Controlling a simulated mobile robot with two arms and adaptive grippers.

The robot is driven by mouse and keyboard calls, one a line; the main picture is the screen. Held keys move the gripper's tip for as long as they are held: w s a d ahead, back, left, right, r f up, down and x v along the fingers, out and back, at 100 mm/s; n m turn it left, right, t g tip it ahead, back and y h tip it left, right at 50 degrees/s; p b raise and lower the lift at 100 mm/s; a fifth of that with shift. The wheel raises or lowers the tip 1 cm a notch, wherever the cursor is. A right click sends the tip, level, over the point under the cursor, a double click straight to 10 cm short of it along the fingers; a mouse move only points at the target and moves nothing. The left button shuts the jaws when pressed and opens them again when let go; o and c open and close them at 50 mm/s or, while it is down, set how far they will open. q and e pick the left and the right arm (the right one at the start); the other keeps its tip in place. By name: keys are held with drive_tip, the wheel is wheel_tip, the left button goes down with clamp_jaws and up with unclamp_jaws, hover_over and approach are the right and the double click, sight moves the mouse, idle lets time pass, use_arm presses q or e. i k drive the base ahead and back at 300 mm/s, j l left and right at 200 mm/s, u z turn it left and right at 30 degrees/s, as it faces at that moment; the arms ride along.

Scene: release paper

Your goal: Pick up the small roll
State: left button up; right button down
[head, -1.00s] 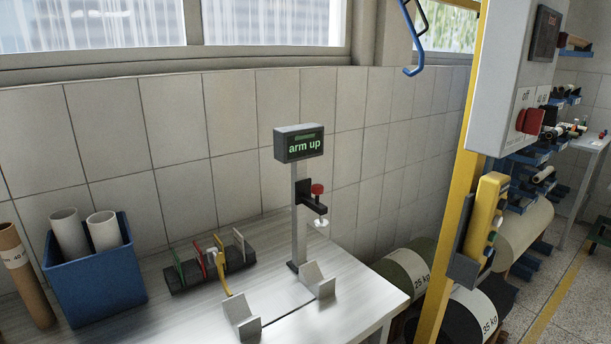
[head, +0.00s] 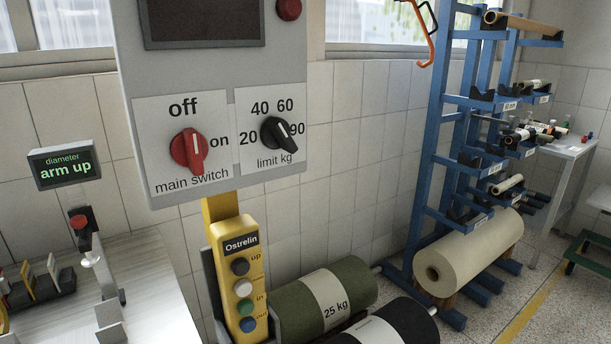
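Several small rolls lie on the blue rack at the right in the head view, and I cannot tell which one the task means. One is a pale roll (head: 508,184) on a lower shelf. Another is a brown roll (head: 524,24) across the top arms. Neither of my grippers is in view.
A control box (head: 216,80) and yellow Ostrelin pendant (head: 240,280) stand close in front. Large rolls lie low: green (head: 290,306), black (head: 405,325) and cream (head: 475,250). The blue rack (head: 420,200) stands behind. A measuring table (head: 160,270) is left; open floor (head: 490,315) is right.

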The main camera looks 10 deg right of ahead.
sight(498, 189)
drive_tip(key=i+l, duration=0.1)
drive_tip(key=l, duration=0.4)
drive_tip(key=i+l, duration=0.1)
drive_tip(key=l, duration=0.35)
drive_tip(key=i+l, duration=0.1)
drive_tip(key=l, duration=0.4)
drive_tip(key=l+z, duration=0.1)
drive_tip(key=l, duration=0.35)
drive_tip(key=i+l, duration=0.2)
drive_tip(key=l, duration=0.3)
drive_tip(key=i+l, duration=0.1)
drive_tip(key=l, duration=0.35)
